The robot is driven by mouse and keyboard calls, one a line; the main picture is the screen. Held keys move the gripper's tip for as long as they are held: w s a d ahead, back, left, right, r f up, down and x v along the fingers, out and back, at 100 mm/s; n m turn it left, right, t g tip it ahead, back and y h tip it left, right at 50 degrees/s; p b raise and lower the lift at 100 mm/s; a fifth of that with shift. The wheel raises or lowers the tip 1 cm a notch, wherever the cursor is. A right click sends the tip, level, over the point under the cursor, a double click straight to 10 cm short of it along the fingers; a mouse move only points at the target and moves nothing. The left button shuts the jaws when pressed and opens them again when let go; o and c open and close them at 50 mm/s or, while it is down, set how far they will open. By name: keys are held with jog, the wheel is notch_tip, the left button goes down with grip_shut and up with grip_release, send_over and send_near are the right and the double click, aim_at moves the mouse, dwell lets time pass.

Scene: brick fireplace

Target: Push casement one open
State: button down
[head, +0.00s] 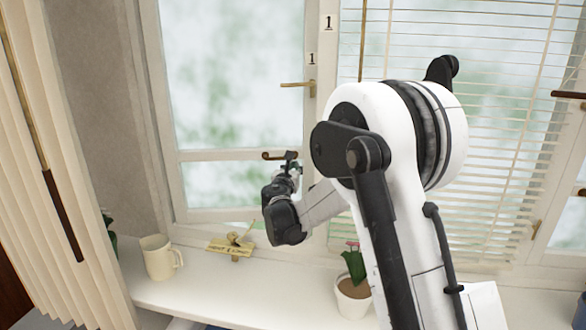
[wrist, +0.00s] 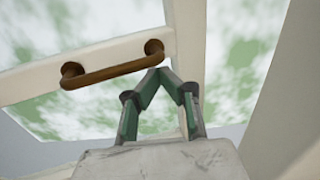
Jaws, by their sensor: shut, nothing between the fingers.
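Casement one (head: 165,100) is the white-framed left window, with a "1" on its right stile. A brass lever handle (head: 298,85) sticks out left from the stile. A brown pull handle (head: 270,156) sits on the crossbar and also shows in the wrist view (wrist: 110,72). My gripper (head: 290,157) is shut and empty, its tips (wrist: 160,71) just below the pull handle's right end; contact is unclear.
Blinds (head: 490,130) cover the right window. A curtain (head: 50,170) hangs at far left.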

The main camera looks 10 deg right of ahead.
jog(key=s+a, duration=0.2)
jog(key=s, duration=1.2)
jog(key=s+d+r+m+g+y, duration=0.1)
jog(key=s+d+m+g, duration=0.25)
jog(key=s+m, duration=0.6)
jog(key=s+d+m+g+y, duration=0.1)
jog(key=s+d+m+g, duration=0.3)
jog(key=s+m, duration=0.5)
jog(key=s+a+f+m+g+y, duration=0.1)
jog(key=s+a+f+m+y, duration=0.1)
jog(key=s+m, duration=0.4)
jog(key=s+a+f+m+g+y, duration=0.1)
jog(key=s+a+f+m+y, duration=0.2)
jog(key=s, duration=1.2)
jog(key=m+b, duration=0.1)
jog(key=m, duration=0.2)
jog(key=shift+s+a+f+m, duration=0.3)
jog(key=shift+f+m, duration=0.05)
jog(key=shift+f, duration=0.05)
